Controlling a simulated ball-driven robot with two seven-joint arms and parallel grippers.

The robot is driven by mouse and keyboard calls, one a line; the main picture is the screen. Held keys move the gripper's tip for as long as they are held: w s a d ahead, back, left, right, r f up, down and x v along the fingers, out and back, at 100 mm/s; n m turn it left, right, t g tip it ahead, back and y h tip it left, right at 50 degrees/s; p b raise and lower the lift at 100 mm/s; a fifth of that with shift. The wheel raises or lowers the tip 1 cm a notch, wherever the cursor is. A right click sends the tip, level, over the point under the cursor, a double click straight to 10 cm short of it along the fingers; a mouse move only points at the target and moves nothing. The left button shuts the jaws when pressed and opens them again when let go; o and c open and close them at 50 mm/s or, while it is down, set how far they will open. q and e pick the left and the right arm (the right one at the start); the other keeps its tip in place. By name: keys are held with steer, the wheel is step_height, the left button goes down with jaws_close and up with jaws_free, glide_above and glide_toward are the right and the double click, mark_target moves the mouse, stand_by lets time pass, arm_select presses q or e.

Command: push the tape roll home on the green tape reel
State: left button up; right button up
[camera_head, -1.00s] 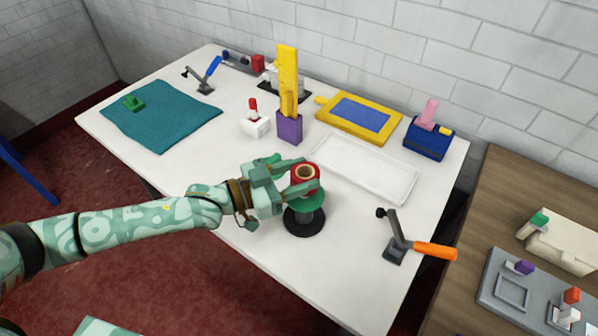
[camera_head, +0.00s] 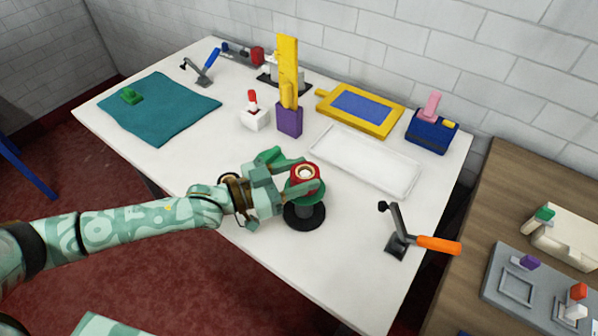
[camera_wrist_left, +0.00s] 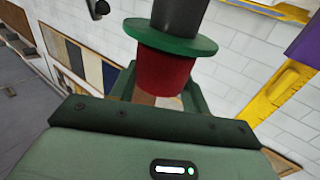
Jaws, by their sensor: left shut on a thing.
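The green tape reel (camera_head: 318,191) stands upright on a round black base (camera_head: 305,215) near the table's front edge. The red tape roll (camera_head: 307,171) sits around the top of the reel, close above the green disc. My left gripper (camera_head: 288,171) comes from the left and is shut on the roll, with a finger on either side. In the left wrist view the red roll (camera_wrist_left: 165,72) shows between the fingers against the green disc (camera_wrist_left: 170,38), with no clear gap. The fingers hide part of the roll's sides. My right gripper is not in view.
A toggle clamp with an orange handle (camera_head: 438,245) stands to the right on the white table (camera_head: 345,260). A white tray (camera_head: 365,160) lies behind the reel.

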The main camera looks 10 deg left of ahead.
arm_select(q)
steer(key=shift+f, duration=0.35)
steer(key=o, duration=1)
steer(key=shift+a, duration=0.1)
steer(key=p+v, duration=0.1)
steer(key=v, duration=1.5)
steer(key=shift+s+r, duration=0.1)
